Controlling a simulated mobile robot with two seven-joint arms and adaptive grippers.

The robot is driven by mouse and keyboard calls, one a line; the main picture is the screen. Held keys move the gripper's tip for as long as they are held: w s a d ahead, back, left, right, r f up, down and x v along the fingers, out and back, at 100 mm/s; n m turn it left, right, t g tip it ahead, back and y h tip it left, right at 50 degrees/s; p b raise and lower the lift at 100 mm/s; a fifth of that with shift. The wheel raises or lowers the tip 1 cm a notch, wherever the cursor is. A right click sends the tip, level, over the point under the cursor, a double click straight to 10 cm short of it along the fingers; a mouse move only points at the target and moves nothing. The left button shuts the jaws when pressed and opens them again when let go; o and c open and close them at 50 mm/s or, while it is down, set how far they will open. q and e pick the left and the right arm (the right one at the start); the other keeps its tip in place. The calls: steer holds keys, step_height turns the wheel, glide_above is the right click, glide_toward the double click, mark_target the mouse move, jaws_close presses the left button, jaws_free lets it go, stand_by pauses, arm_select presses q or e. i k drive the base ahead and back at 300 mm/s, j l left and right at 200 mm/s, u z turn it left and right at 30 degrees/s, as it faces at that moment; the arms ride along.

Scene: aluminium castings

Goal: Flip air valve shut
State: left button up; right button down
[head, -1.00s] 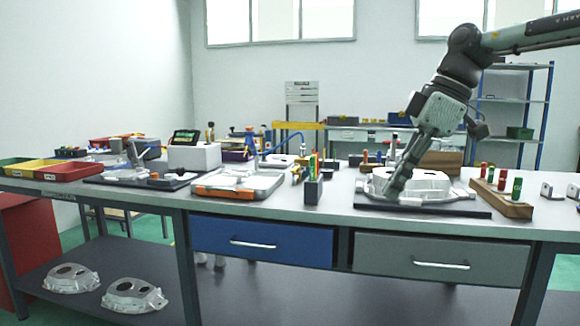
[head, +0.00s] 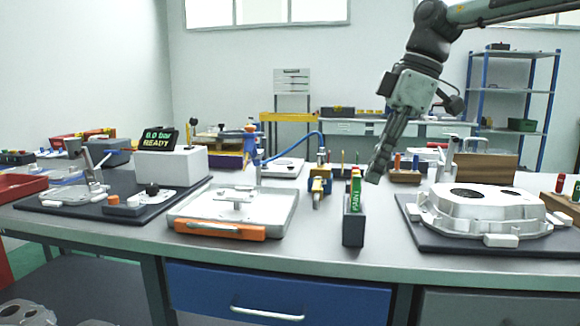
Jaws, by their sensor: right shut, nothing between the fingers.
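A dark grey block (head: 353,227) stands near the front of the bench, with an upright green piece (head: 355,190) on top that seems to read MAIN. Beside it on the left is a yellow and blue fitting (head: 319,183), where a blue hose (head: 295,140) ends. I cannot tell for sure which of these is the air valve, or its lever position. My right gripper (head: 374,178) is shut and empty, pointing down in the air just right of the green piece. It appears apart from it. My left gripper is not in view.
A display (head: 158,140) shows a bar reading and READY. An aluminium casting (head: 490,212) sits on a dark mat (head: 425,236) at right. Bare bench lies around the block.

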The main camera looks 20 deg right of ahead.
mark_target(317, 187)
steer(key=i, duration=0.9)
